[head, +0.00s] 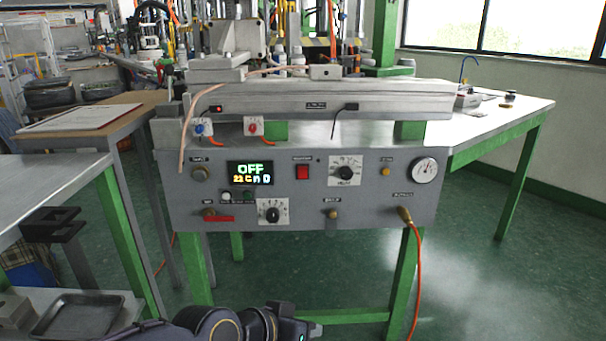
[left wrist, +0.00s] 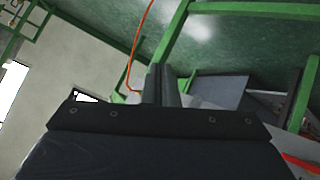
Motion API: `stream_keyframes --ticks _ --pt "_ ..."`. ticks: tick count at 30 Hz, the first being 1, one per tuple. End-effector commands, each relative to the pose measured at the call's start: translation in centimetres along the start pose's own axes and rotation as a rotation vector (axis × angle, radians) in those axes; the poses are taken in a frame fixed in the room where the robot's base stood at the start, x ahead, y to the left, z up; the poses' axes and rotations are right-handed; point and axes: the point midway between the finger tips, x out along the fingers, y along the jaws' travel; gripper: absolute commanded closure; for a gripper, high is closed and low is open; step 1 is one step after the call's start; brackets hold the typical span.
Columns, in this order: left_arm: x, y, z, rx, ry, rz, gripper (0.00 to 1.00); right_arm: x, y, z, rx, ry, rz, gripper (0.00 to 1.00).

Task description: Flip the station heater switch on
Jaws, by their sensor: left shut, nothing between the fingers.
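The grey station panel (head: 290,208) faces me in the middle of the head view. My right gripper is not in view.
A dial knob (head: 346,171) is just right of the switch, and another knob (head: 272,211) is lower left. A gauge (head: 424,171) and an orange cable (head: 418,270) are at the right. A metal tray (head: 78,316) lies at lower left. The space before the panel is clear.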

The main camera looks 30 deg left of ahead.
Motion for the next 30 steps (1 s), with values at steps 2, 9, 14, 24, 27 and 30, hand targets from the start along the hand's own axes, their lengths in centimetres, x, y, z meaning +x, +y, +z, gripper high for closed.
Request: stream_keyframes --ticks 2,9,14,24,27,30 --pt "1.7 0.3 -4.7 0.028 0.147 -0.014 1.0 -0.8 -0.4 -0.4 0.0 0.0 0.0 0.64" --pt "4.4 -1.7 -15.7 0.095 0.603 -0.224 1.0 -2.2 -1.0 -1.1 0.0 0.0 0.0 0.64" --pt "4.2 -3.9 -19.1 0.141 0.817 -0.447 1.0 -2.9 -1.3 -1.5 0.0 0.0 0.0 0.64" --pt "2.8 -5.7 -20.1 0.198 0.983 -0.705 1.0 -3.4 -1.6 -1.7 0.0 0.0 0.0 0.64" --pt "2.7 -5.7 -20.1 0.199 0.988 -0.711 1.0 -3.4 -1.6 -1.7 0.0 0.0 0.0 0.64" --pt "2.7 -5.7 -20.1 0.198 0.988 -0.709 1.0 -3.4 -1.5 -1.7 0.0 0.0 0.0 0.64"
